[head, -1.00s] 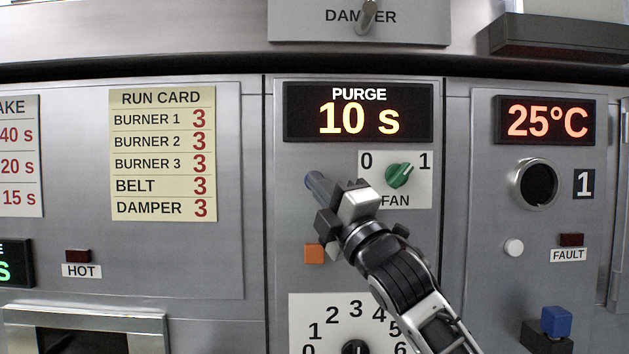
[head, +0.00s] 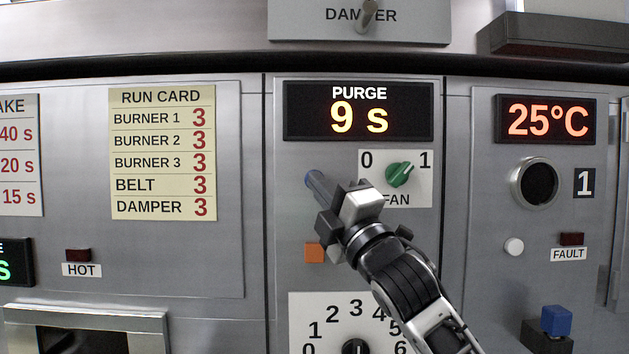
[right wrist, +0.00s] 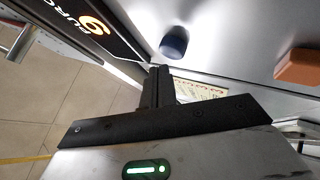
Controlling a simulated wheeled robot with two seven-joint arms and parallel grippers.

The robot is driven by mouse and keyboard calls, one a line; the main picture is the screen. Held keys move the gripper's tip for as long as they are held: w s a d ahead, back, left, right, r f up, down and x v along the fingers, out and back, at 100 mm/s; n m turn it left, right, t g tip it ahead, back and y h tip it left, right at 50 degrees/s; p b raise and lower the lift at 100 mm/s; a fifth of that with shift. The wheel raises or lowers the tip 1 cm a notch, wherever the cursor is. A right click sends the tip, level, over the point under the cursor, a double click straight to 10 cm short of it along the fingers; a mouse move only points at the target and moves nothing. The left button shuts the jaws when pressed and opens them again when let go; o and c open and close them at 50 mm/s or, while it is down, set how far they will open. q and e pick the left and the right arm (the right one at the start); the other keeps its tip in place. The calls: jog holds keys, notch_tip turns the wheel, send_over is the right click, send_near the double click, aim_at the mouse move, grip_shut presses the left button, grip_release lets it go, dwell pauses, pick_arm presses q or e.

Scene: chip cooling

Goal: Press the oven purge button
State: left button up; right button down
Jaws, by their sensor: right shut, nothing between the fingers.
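The blue round button (head: 313,180) juts out of the grey panel below the lit purge display (head: 358,112), which reads 9 s. It also shows in the right wrist view (right wrist: 174,43), just beyond the fingertips. My right gripper (head: 329,197) is shut and empty, its dark fingers pointing at the button. In the right wrist view the fingers (right wrist: 159,72) appear a little short of the button, with a small gap. My left gripper is not in view.
A green fan knob (head: 400,175) sits to the right of the gripper. An orange square button (head: 314,253) is below it, and a numbered dial (head: 356,347) is lower down. A run card (head: 162,154) is on the left panel.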

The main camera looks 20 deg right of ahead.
jog(key=s, duration=0.2)
jog(key=s+a, duration=0.1)
jog(key=s, duration=0.1)
jog(key=shift+s+a, duration=0.2)
jog(key=shift+s, duration=0.2)
jog(key=shift+f, duration=0.1)
dwell(0.4)
notch_tip(320, 180, down, 29)
jog(key=a+m+g+h, duration=0.1)
jog(key=m+g+h, duration=0.2)
jog(key=m+g, duration=0.5)
jog(key=s+f+m+g, duration=0.2)
jog(key=s+f+m, duration=0.4)
jog(key=s+f, duration=0.5)
jog(key=s+f+m+g+h, duration=0.1)
jog(key=s+f+m+g, duration=0.1)
jog(key=s+f+m, duration=0.4)
jog(key=s+f, duration=0.5)
jog(key=f, duration=0.5)
jog(key=shift+s+a+m+g, duration=0.25)
jog(key=shift+a+m+g, duration=0.05)
jog(key=shift+a+g, duration=0.1)
